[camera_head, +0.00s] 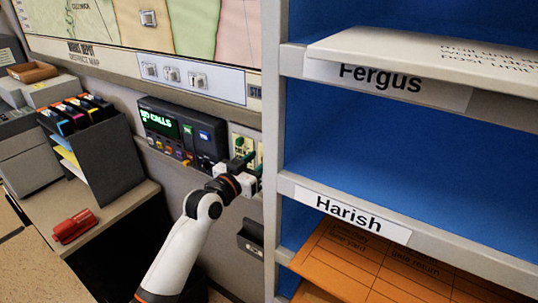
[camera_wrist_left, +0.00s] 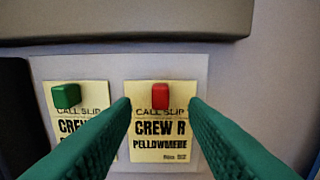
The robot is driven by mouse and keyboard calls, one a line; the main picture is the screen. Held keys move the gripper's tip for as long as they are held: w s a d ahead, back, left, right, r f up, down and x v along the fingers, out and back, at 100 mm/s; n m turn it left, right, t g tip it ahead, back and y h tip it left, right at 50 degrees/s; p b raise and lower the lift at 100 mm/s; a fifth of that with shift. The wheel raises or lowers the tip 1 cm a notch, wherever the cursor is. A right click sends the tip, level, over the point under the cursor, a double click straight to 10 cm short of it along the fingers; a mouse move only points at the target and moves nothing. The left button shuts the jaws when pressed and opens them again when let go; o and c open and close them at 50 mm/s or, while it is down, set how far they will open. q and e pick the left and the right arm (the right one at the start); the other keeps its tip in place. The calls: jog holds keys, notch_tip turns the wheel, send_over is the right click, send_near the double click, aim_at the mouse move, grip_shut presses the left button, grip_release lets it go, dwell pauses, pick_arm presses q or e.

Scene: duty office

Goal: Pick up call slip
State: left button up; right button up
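Two yellow call slips are on a pale board (camera_wrist_left: 205,75) in the left wrist view. The right-hand call slip (camera_wrist_left: 160,128) reads "CREW R" and has a red block (camera_wrist_left: 160,95) at its top. The left-hand call slip (camera_wrist_left: 88,98) has a green block (camera_wrist_left: 66,94) at its top and is partly covered by a finger. My left gripper (camera_wrist_left: 159,103) is open, its green fingers on either side of the right-hand slip. Whether they touch it I cannot tell. In the head view my left gripper (camera_head: 247,163) is at the board, partly hiding the slips. My right gripper is not in view.
A call console (camera_head: 180,132) reading "NO CALLS" is left of the board. Blue-backed shelves labelled Fergus (camera_head: 385,82) and Harish (camera_head: 350,215) stand close on the right, their upright edge near my gripper. A red stapler-like object (camera_head: 75,226) lies on the desk.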

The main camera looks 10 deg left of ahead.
pick_arm(q)
jog(key=shift+x, duration=1.15)
grip_shut()
jog(key=shift+s+a+r, duration=0.1)
jog(key=shift+s, duration=0.05)
jog(key=s+a+r+b, duration=0.1)
jog(key=s+a+r, duration=0.1)
jog(key=s+r, duration=0.2)
jog(key=s+a+r+b, duration=0.1)
jog(key=s+a+r, duration=0.2)
jog(key=s, duration=0.5)
jog(key=shift+s+r+b, duration=0.4)
